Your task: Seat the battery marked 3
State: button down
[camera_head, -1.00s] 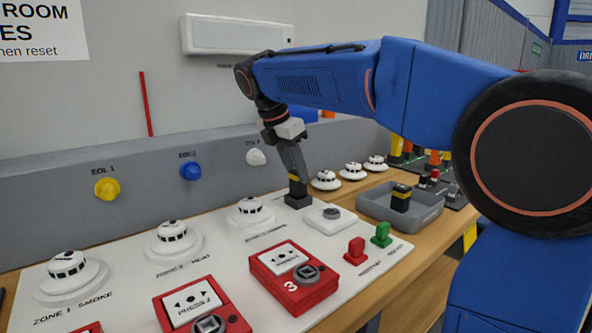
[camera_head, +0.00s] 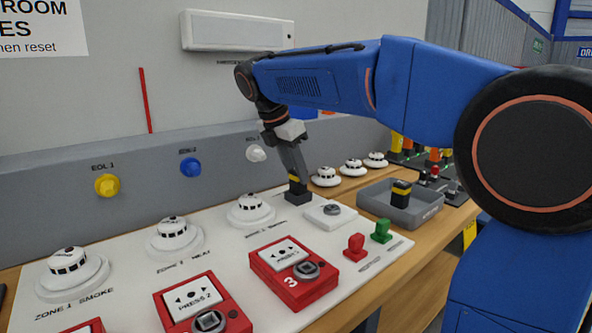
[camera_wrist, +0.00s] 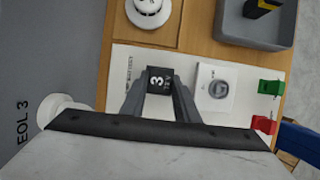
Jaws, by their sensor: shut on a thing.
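The battery marked 3 (camera_wrist: 158,79) is a dark block with a white 3 on its top face, seen between my fingertips in the wrist view. In the head view the battery (camera_head: 295,179) shows a yellow band and stands about upright. My gripper (camera_head: 291,165) points down over the back right of the white panel and is shut on it; its fingers also show in the wrist view (camera_wrist: 158,90). A wider black block (camera_head: 298,198) on the panel is directly below the battery. I cannot tell how deep the battery sits in it.
A grey tray (camera_head: 426,212) to the right holds another black and yellow battery (camera_head: 401,193). A white square plate with a round grey part (camera_head: 331,214) lies close beside the black block. White detectors (camera_head: 251,209), red call points (camera_head: 296,271), and red and green keys (camera_head: 381,231) surround it.

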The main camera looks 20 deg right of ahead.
jog(key=shift+f, duration=0.85)
dwell(0.6)
jog(key=c, duration=1)
grip_release()
jog(key=shift+r, duration=0.1)
jog(key=shift+r, duration=3.45)
